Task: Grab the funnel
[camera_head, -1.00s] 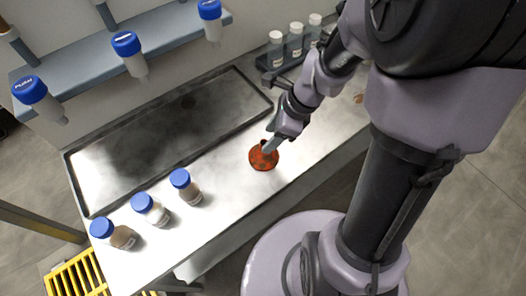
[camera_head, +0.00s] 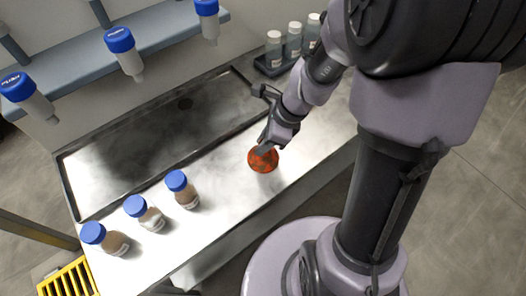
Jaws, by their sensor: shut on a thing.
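The funnel (camera_head: 263,160) is a small orange-red piece with dark blotches, at the middle of the metal bench top. Its round rim faces up toward the camera. My gripper (camera_head: 264,147) reaches down from the upper right and is shut on the funnel at its far edge. The fingertips are small in the picture and partly hide that edge. I cannot tell whether the funnel touches the bench or is held just above it.
Several blue-capped bottles (camera_head: 143,213) stand along the bench's front left. A sunken dark tray (camera_head: 150,150) lies behind them. Blue-capped tubes (camera_head: 125,54) hang from a shelf (camera_head: 70,70). Clear bottles (camera_head: 293,41) stand at the back. A yellow grate (camera_head: 68,280) is on the floor.

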